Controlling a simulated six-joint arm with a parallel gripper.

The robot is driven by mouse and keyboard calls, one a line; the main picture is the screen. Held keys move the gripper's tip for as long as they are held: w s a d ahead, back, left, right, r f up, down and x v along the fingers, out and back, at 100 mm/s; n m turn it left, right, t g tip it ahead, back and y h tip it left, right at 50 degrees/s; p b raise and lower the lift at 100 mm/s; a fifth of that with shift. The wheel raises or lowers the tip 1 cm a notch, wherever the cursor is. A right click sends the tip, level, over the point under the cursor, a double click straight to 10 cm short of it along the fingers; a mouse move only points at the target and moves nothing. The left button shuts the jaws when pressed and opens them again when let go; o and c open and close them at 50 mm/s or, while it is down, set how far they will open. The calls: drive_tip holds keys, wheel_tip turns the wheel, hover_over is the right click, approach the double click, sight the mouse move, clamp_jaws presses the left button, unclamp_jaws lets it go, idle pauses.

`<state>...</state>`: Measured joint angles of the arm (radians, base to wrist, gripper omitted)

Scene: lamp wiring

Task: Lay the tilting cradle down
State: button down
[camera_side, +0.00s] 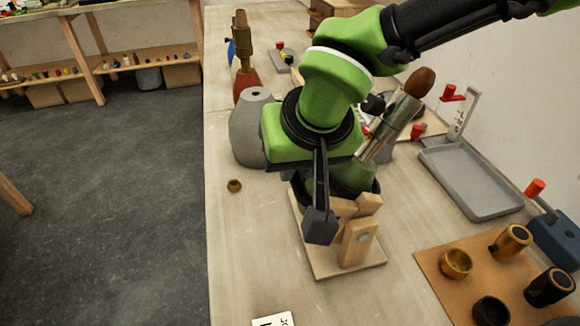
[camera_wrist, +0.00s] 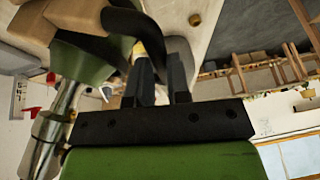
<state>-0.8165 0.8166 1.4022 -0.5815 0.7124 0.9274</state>
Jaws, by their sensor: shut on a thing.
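The tilting cradle (camera_side: 345,208) is pale wood, pivoted on an upright wooden post on a flat wooden base (camera_side: 355,270). A green lamp body (camera_side: 352,176) leans in it, tilted, with a dark rim at its lower end. A silver tube with a brown tip (camera_side: 390,125) rises from it up to the right. The green body also shows in the wrist view (camera_wrist: 85,62). My gripper (camera_side: 319,232) is down at the left side of the cradle.
A small brass cup (camera_side: 234,186) lies on the bench to the left. A grey vase (camera_side: 248,130) stands behind. A grey tray (camera_side: 470,182) and a brown board (camera_side: 440,275) with brass and black parts are on the right.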

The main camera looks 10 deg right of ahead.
sight(385, 139)
drive_tip(key=shift+d, duration=0.5)
drive_tip(key=shift+d+r+y, duration=0.35)
drive_tip(key=shift+d+y, duration=0.25)
drive_tip(key=shift+d, duration=0.15)
drive_tip(key=shift+d+r, duration=0.3)
drive_tip(key=shift+d, duration=0.55)
drive_tip(key=shift+d+r, duration=0.25)
drive_tip(key=shift+d, duration=0.55)
drive_tip(key=shift+s+d, duration=0.1)
drive_tip(key=shift+d, duration=1.5)
drive_tip(key=shift+d+f, duration=0.25)
drive_tip(key=shift+d, duration=0.95)
drive_tip(key=c, duration=1.9)
unclamp_jaws()
drive_tip(key=o, duration=0.8)
